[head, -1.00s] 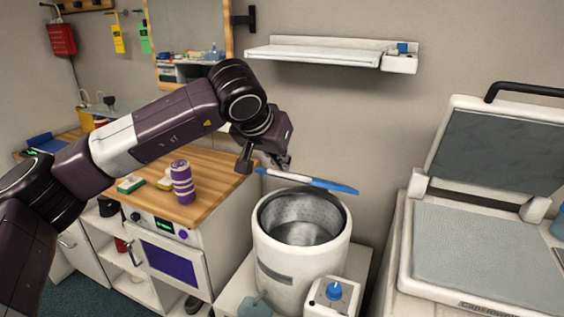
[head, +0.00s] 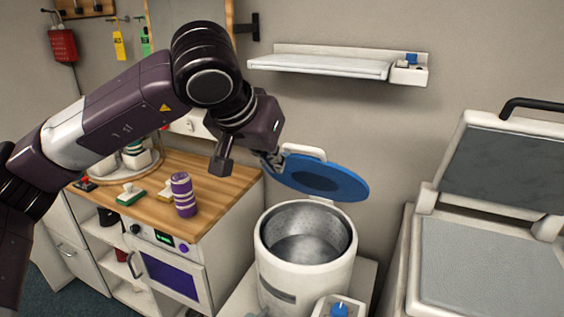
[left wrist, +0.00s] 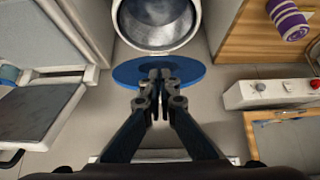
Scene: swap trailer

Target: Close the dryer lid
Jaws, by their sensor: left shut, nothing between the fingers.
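The dryer (head: 305,270) is a white cylinder with an open top and a metal drum inside. Its blue round lid (head: 335,182) is raised and tilted above and behind the opening, with a pale handle at its upper left. My left gripper (head: 273,162) is at the lid's left edge, fingers shut and empty. In the left wrist view, the shut fingers (left wrist: 160,76) overlap the blue lid (left wrist: 195,72), and the drum opening (left wrist: 157,20) is beyond it. I cannot tell whether they touch the lid. My right gripper is not in view.
A heat press (head: 490,260) with a raised top plate stands to the right. A wall shelf (head: 330,66) hangs above the lid. A wooden counter (head: 225,185) with a purple striped roll (head: 183,195) is to the left. A small box with a blue knob (head: 340,308) stands in front.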

